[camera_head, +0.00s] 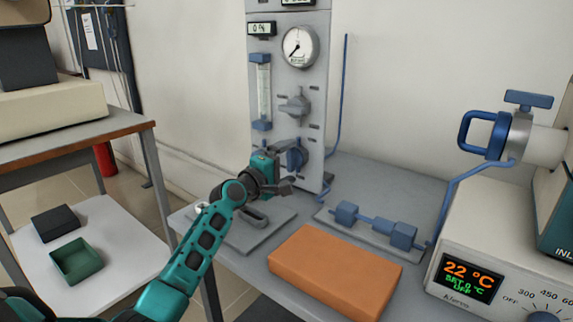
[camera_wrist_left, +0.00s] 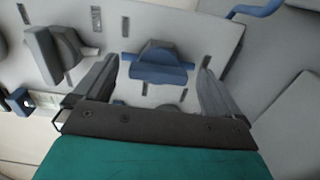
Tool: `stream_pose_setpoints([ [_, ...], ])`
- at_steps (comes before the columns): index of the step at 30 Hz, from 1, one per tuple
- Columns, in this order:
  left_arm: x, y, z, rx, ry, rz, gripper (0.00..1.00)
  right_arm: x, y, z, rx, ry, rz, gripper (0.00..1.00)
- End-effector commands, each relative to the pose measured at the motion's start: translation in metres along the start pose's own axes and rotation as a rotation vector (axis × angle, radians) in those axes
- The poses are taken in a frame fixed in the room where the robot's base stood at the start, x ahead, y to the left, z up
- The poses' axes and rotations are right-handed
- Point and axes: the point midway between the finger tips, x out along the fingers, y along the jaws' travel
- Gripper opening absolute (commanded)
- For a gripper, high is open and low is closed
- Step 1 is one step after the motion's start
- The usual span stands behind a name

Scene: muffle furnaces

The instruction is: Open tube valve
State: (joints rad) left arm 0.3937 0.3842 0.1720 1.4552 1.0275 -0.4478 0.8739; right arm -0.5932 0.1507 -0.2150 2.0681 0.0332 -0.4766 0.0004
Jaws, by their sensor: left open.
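A blue knob (camera_head: 297,156) sits low on the front of the grey gas panel (camera_head: 321,110). My left gripper (camera_head: 282,168) is open in front of it and partly hides it. In the left wrist view the blue knob (camera_wrist_left: 158,66) lies between the two spread fingers, with gaps on both sides. A grey knob (camera_head: 295,108) is above the blue one; it also shows in the left wrist view (camera_wrist_left: 55,52). At the right, a blue-handled fitting (camera_head: 528,99) is on the white furnace tube end (camera_head: 546,140). My right gripper is not in view.
An orange block (camera_head: 335,270) lies on the grey bench (camera_head: 388,182) below the panel. Blue fittings (camera_head: 374,223) on a plate and a furnace controller (camera_head: 468,278) stand to the right. A round gauge (camera_head: 300,46) and a flow tube (camera_head: 264,90) are on the panel.

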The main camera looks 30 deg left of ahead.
Motion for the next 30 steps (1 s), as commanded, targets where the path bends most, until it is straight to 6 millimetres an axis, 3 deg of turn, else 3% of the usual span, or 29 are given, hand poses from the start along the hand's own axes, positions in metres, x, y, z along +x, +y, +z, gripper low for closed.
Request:
stream_pose_setpoints([
  [8, -0.009, 0.001, 0.0, -0.002, 0.001, 0.0, 0.98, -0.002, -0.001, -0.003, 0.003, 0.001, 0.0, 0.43],
  [24, -0.101, 0.0, 0.0, 0.0, 0.0, -0.002, 0.98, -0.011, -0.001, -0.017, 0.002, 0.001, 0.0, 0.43],
  [30, -0.122, 0.0, 0.0, 0.0, 0.0, -0.001, 0.98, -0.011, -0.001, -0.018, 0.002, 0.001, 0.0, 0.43],
])
